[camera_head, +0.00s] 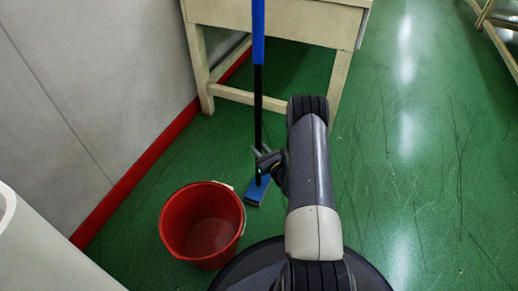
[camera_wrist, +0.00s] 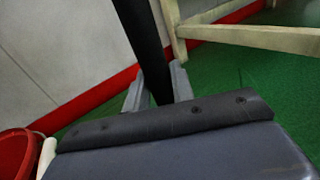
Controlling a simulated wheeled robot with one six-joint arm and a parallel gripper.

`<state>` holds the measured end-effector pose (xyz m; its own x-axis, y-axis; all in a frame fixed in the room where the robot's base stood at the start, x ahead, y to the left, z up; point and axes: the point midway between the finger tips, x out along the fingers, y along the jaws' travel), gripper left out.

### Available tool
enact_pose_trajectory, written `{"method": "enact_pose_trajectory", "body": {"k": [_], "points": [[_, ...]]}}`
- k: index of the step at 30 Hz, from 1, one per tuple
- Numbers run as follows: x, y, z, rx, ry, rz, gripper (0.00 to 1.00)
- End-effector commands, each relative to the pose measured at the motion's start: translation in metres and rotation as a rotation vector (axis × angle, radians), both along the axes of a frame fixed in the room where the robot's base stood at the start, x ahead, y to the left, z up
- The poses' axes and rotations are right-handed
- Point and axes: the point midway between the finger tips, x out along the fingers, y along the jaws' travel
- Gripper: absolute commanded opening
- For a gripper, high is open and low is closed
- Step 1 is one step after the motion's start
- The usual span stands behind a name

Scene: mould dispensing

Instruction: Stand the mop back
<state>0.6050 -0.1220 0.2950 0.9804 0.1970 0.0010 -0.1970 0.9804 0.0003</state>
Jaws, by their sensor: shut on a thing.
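The mop (camera_head: 258,95) stands nearly upright in the head view, with a blue upper handle, a black lower pole and a blue head (camera_head: 257,190) low at the green floor. My gripper (camera_head: 261,157) is at the lower part of the black pole, above the mop head. In the wrist view the black pole (camera_wrist: 143,35) runs down between the two grey fingers of my gripper (camera_wrist: 158,88), which are shut on it. The mop head is hidden in the wrist view. Whether the head touches the floor I cannot tell.
A red bucket (camera_head: 203,225) stands left of the mop head, close to it. A cream table (camera_head: 285,15) with legs stands behind the mop. A grey wall with a red skirting (camera_head: 135,180) runs along the left.

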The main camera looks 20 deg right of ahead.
Motion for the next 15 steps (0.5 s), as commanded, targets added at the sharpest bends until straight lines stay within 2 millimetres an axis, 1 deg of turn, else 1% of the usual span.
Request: {"method": "enact_pose_trajectory", "body": {"k": [1,8,15], "points": [[0.0000,0.0000,-0.0004,0.000,0.000,0.000,0.26],[0.0000,0.0000,-0.0003,0.000,0.000,0.000,0.45],[0.0000,0.0000,0.0001,0.000,0.000,0.000,0.45]]}}
